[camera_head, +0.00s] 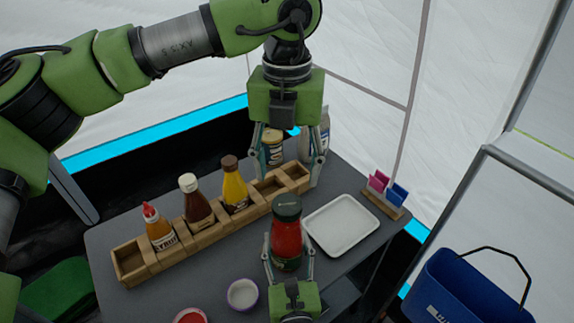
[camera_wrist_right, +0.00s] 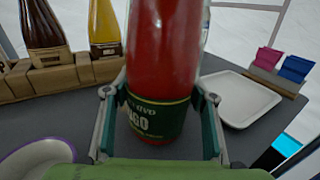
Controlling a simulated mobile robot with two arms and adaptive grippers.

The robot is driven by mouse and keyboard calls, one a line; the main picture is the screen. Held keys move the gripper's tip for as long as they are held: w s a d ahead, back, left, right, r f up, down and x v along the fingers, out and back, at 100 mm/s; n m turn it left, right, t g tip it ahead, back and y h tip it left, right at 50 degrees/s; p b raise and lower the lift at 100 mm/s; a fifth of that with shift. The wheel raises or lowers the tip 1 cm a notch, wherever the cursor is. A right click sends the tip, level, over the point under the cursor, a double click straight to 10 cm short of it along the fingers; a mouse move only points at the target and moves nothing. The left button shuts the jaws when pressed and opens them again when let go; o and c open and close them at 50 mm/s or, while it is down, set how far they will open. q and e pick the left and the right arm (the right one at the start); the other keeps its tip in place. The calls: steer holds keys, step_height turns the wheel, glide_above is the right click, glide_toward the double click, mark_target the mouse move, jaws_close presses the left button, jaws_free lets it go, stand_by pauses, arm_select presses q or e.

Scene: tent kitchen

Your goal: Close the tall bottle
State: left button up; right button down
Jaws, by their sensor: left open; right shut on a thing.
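A red bottle (camera_head: 286,240) with a dark green top (camera_head: 286,207) stands upright near the front middle of the table. My right gripper (camera_head: 288,262) is shut on its lower part. In the right wrist view the red bottle (camera_wrist_right: 160,60) fills the middle, between the fingers, with a green label low down; its top is out of frame. My left gripper (camera_head: 286,176) is open and points down over the right end of the wooden rack, behind the red bottle. I see nothing held between its fingers. A tan-lidded jar (camera_head: 272,150) shows behind it.
A wooden rack (camera_head: 130,262) holds an orange syrup bottle (camera_head: 160,232), a brown bottle (camera_head: 196,205) and a yellow bottle (camera_head: 235,190). A white tray (camera_head: 342,225) lies right of the red bottle. A purple-rimmed bowl (camera_head: 243,294) and a red dish (camera_head: 190,316) are front left.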

mark_target(287, 203)
arm_select(q)
steer(key=shift+f, duration=4)
steer(key=c, duration=1.2)
steer(key=shift+o, duration=0.2)
steer(key=m, duration=1.8)
steer(key=o, duration=1.3)
steer(key=shift+r, duration=0.1)
